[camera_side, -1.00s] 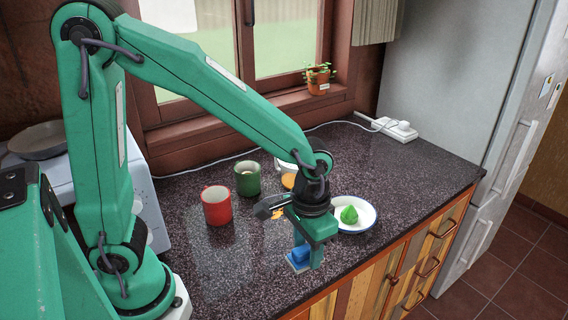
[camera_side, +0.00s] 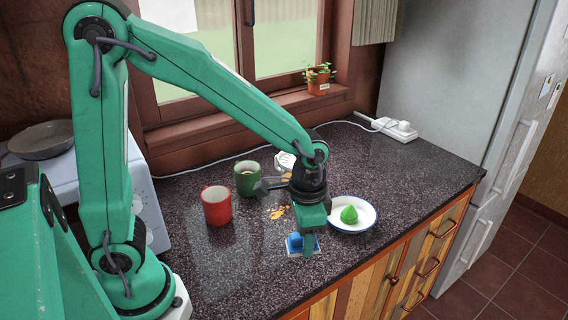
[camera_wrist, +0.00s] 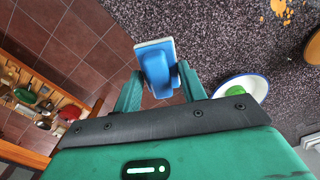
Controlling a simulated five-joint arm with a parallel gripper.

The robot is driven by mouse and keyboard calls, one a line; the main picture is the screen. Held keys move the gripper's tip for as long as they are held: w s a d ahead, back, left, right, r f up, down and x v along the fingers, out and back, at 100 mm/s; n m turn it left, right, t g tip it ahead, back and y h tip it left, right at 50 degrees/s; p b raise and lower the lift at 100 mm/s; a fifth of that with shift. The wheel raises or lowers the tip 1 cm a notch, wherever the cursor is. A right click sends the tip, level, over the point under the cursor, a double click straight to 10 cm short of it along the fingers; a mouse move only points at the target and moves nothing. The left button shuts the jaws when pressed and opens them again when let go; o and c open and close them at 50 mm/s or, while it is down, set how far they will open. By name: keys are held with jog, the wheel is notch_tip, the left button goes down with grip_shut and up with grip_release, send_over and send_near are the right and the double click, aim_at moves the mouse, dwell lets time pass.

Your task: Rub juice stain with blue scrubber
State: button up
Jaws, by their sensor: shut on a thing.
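My gripper (camera_side: 303,243) is shut on the blue scrubber (camera_side: 294,242), which has a pale pad underneath. The scrubber is near the counter's front edge; I cannot tell whether its pad touches the surface. In the wrist view the scrubber (camera_wrist: 155,66) sits between the two green fingers, its pale pad at the far side. The orange juice stain (camera_side: 277,212) lies on the dark counter behind the scrubber and slightly left of it. The stain also shows at the top right of the wrist view (camera_wrist: 281,7). The scrubber is apart from it.
A red mug (camera_side: 216,206) and a green mug (camera_side: 247,179) stand left of the stain. A white mug (camera_side: 284,162) is behind, partly hidden by my arm. A white plate (camera_side: 367,220) with a green item (camera_side: 349,214) is right of my gripper. The counter's front left is clear.

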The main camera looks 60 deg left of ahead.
jog(key=w+a+f+m, duration=0.1)
jog(key=a+m, duration=0.9)
jog(key=m, duration=0.1)
jog(key=w+a+f+m, duration=0.1)
jog(key=w+a+m, duration=0.1)
jog(key=a+m, duration=0.9)
jog(key=shift+a+f+m, duration=0.3)
jog(key=shift+m, duration=0.2)
jog(key=shift+w, duration=0.1)
